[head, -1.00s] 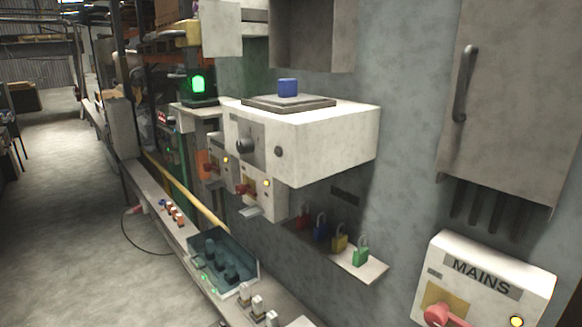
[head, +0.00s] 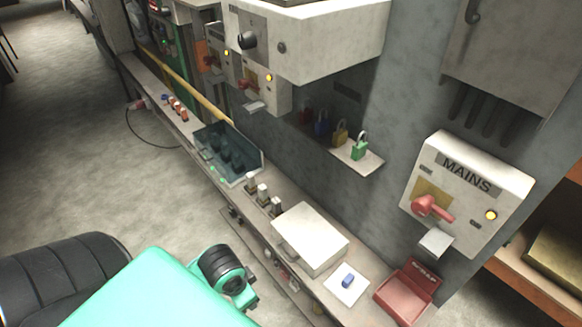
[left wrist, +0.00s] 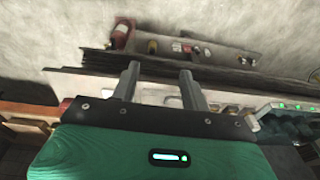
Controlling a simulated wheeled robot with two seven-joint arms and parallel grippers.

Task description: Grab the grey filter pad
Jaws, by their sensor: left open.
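I cannot pick out a grey filter pad for certain in either current view. A thin strip of a dark grey plate (head: 300,2) shows at the top edge of the head view, on the white wall box (head: 320,45); most of it is cut off. My left gripper (left wrist: 160,69) is open in the left wrist view, with two grey fingers apart and nothing between them. It points toward a shelf or ledge with small objects. The left gripper's fingers do not show in the head view. My right gripper is in neither view.
The narrow bench holds a teal tray (head: 228,152), a white lidded box (head: 310,238), a white card with a blue block (head: 347,281) and a red box (head: 408,292). Padlocks sit on a small shelf (head: 357,160). The MAINS box (head: 468,190) is at right. Floor is clear at left.

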